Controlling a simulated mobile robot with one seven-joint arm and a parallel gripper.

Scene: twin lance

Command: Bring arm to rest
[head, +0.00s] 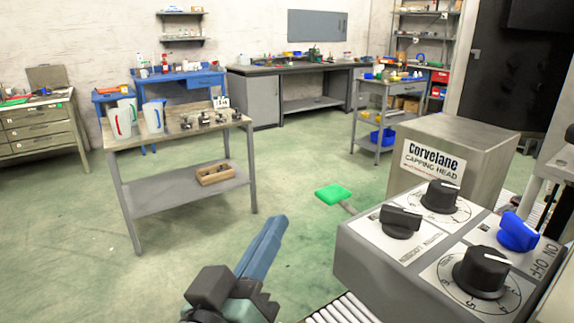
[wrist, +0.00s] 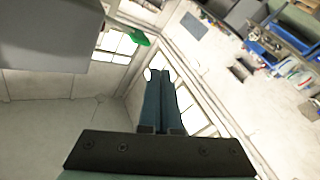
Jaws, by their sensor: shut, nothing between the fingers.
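My gripper (head: 277,222) is at the lower middle of the head view, its blue-grey fingers pointing up and to the right. The fingers lie together with nothing between them. It is in the air to the left of the grey control box (head: 365,262). In the wrist view my gripper (wrist: 160,72) also shows shut, with walls, windows and a tilted view of the room beyond it.
The control box carries black knobs (head: 441,197) and a blue switch (head: 517,232). Behind it stands a box labelled Corvelane capping head (head: 480,135). A green paddle-shaped part (head: 333,194) sticks out left of the box. A table (head: 185,197) with jugs stands further back. Open floor lies between.

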